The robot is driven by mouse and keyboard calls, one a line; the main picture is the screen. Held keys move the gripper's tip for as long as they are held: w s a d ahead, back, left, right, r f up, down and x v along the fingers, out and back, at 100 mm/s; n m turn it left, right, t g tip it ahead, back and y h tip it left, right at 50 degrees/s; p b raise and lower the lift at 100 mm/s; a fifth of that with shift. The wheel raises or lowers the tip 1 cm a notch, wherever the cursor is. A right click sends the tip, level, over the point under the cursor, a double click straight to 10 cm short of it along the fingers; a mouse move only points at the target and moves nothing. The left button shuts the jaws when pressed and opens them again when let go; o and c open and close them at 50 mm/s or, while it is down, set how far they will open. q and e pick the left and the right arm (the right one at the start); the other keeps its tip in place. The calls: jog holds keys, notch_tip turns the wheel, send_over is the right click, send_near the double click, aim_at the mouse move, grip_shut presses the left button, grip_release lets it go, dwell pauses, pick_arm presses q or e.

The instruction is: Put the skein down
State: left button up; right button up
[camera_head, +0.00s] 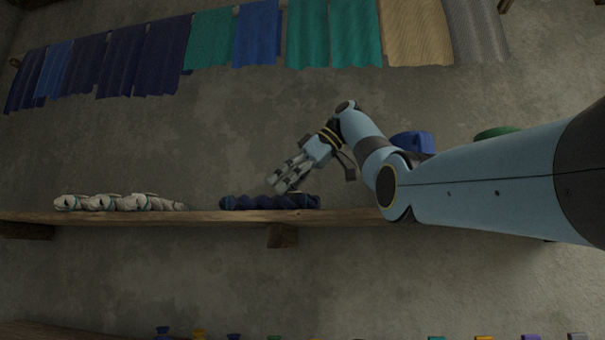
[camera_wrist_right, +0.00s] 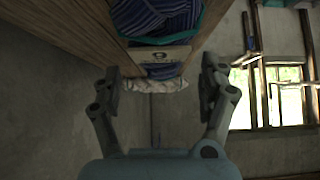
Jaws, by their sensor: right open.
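A dark blue twisted skein (camera_head: 270,203) lies on the wooden wall shelf (camera_head: 210,217), right of the middle of its visible length. My right gripper (camera_head: 279,184) is just above the skein, its fingers pointing down and left. In the right wrist view the fingers (camera_wrist_right: 161,80) are spread with nothing between them. The blue striped skein (camera_wrist_right: 155,18) lies beyond the fingertips there, with a teal tie and a small pale label, resting on the shelf boards. My left gripper is not in view.
A blue bundle (camera_head: 413,141) and a green one (camera_head: 497,132) show behind my right arm. Coloured cloths (camera_head: 260,32) hang above.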

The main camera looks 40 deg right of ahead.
jog(key=v, duration=0.6)
jog(key=shift+s+d+r, duration=0.1)
jog(key=shift+s+r, duration=0.1)
jog(key=shift+s, duration=0.05)
jog(key=shift+b+v, duration=0.7)
jog(key=shift+v, duration=0.15)
